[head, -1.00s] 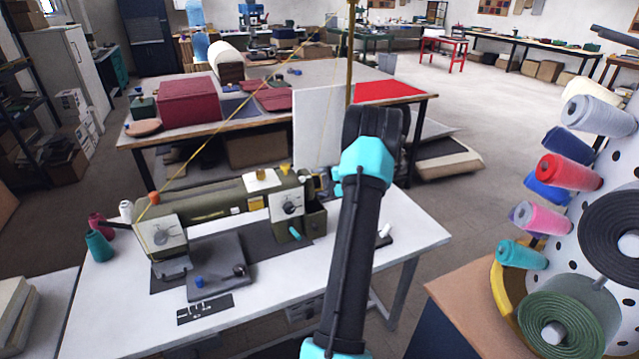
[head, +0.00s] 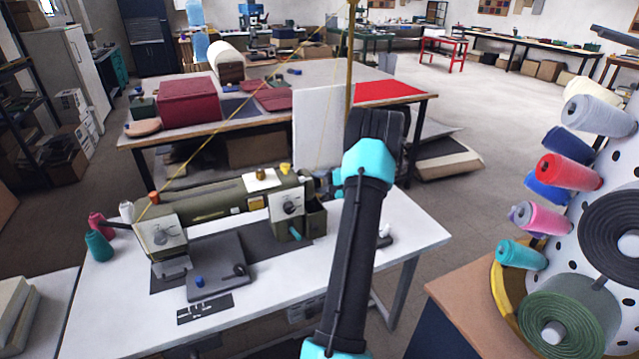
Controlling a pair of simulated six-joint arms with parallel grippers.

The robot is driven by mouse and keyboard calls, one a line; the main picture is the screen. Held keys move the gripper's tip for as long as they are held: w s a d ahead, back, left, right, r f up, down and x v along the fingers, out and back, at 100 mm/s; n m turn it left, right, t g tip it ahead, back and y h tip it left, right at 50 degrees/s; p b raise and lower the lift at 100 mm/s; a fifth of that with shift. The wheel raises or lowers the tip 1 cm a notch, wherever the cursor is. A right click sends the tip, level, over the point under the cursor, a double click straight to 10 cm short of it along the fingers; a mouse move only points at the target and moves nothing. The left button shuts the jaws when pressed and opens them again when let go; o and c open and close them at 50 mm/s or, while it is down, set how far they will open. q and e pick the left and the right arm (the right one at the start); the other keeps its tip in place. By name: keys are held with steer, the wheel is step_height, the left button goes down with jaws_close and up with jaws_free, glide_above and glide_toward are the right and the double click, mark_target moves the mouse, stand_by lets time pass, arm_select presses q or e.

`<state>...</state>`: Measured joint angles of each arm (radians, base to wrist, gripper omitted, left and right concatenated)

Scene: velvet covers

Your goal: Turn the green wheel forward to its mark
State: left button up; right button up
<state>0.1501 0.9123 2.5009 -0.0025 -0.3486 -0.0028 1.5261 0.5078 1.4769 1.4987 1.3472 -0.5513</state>
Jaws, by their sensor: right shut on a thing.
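An olive-green sewing machine (head: 222,198) stands on the white table, and its wheel end faces right, beside my arm. My right gripper (head: 323,184) is small and dark at that end, partly hidden by my own forearm. It is shut on the green wheel, which is almost wholly covered by the gripper and arm. I cannot make out the wheel's mark or how far the wheel is turned. My left gripper is not in view.
The white table (head: 415,228) has thread cones (head: 98,246) at its left and a dark label plate (head: 204,308) in front. A rack of coloured spools (head: 570,172) stands at right. A work table with a red box (head: 188,102) is behind.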

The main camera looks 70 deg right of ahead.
steer(key=o, duration=0.9)
steer(key=shift+s, duration=0.15)
steer(key=v, duration=1.7)
steer(key=shift+f, duration=0.1)
